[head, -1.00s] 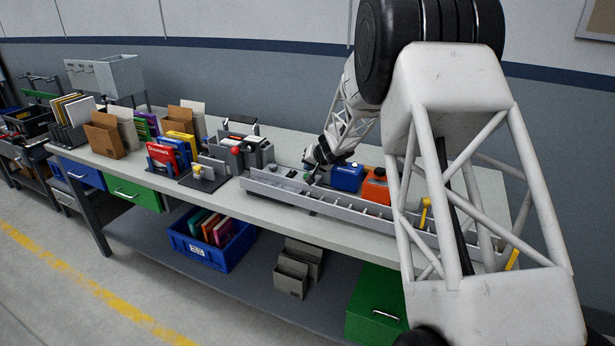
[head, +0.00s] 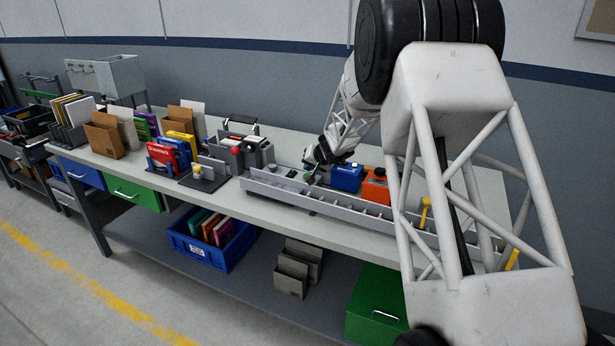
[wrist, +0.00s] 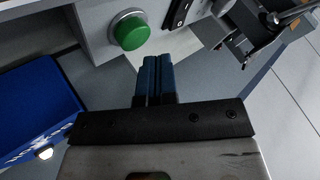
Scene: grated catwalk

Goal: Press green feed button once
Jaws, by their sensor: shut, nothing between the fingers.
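The green feed button (wrist: 130,33) is a round, domed green cap in a pale ring, on a grey housing at the upper left of the wrist view. My gripper (wrist: 159,62) has two blue fingers side by side and shut, with nothing between them. In the wrist picture the fingertips lie just right of and below the button, with a visible gap. In the head view my gripper (head: 315,178) is low over the grey channel unit on the bench, and the small green cap (head: 306,177) shows close beside it, partly hard to make out.
A blue box (head: 346,177) and an orange box (head: 375,188) stand right of my gripper. The long grey channel (head: 345,211) runs along the bench front. In the wrist view a black switch panel (wrist: 180,14) is beside the button, and a dark bracket (wrist: 245,32) is at upper right.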

